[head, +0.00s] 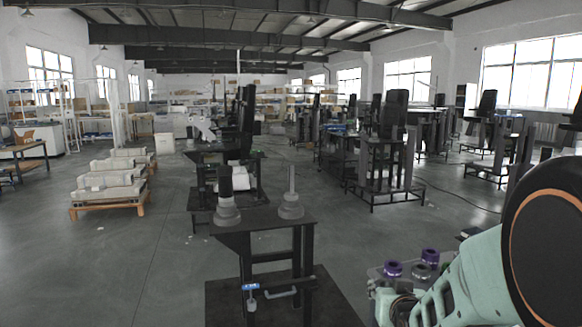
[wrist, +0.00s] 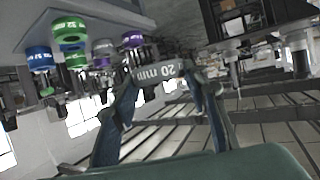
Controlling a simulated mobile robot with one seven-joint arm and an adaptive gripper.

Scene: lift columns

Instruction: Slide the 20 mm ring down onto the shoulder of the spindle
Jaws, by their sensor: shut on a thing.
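My gripper (wrist: 163,78) is shut on a grey ring (wrist: 158,72) marked "20 mm", which lies between the two fingertips in the wrist view. In the head view, a thin upright grey spindle (head: 291,190) rises from a wide stepped base on a small dark table. A second stepped base with a thick dark column (head: 226,184) stands to its left. I cannot tell the shoulder apart from the steps of the base. My gripper is apart from both. My arm fills the lower right of the head view; the held ring is not clear there.
A tray at the lower right of the head view carries purple rings (head: 430,255) and a grey one. The wrist view shows a green ring (wrist: 70,31), a blue ring (wrist: 40,58) and a purple ring (wrist: 131,39). The dark table (head: 265,226) has a blue-handled tool (head: 250,288) below its top.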

